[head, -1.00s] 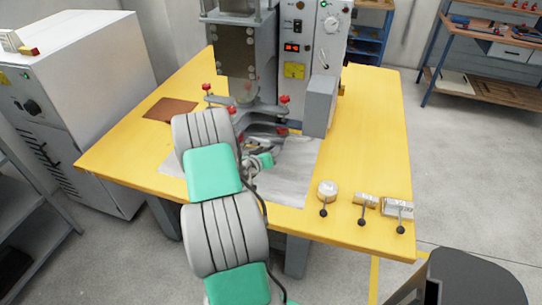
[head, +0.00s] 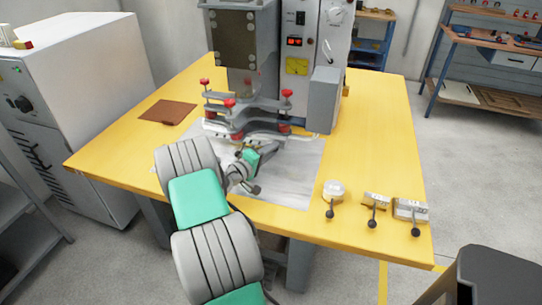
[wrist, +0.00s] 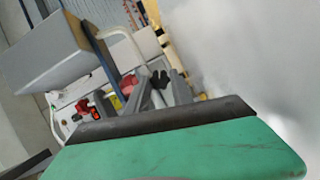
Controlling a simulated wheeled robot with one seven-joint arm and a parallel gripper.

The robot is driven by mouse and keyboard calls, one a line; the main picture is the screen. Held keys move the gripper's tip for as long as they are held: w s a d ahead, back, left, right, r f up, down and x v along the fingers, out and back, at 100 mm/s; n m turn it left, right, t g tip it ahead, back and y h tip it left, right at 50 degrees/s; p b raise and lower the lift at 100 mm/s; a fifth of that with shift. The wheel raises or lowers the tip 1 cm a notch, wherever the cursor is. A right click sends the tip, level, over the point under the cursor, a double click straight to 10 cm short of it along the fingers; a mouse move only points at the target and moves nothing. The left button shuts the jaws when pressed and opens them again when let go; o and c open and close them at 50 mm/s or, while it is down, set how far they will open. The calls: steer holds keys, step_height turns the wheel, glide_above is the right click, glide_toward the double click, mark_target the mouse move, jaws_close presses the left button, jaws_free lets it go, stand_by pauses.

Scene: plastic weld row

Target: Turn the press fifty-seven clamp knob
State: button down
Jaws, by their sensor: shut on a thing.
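The press (head: 300,70) stands at the back of the yellow table, with a small red display on its front. Several red knobs, one of them this red knob (head: 287,93), sit on its grey clamp bars. In the wrist view a small black lobed knob (wrist: 159,79) shows between the grey fingers of my gripper (wrist: 158,90), which is shut on it. In the head view my gripper is low in front of the press, above the grey sheet (head: 285,180), mostly hidden by my wrist.
Three small fixtures with black-ball levers stand at the table's (head: 385,130) front right: a round one (head: 333,188), a small one (head: 376,199) and a wider one (head: 411,209). A brown square (head: 167,112) lies at left. A white cabinet (head: 75,90) stands left of the table.

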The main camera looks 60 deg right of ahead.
steer(key=shift+f+n+b, duration=0.15)
steer(key=shift+n+b, duration=0.2)
steer(key=shift+n, duration=0.25)
steer(key=shift+h, duration=0.3)
steer(key=c, duration=1.1)
jaws_free()
steer(key=v, duration=0.7)
steer(key=shift+w+a, duration=0.15)
steer(key=shift+a, duration=0.25)
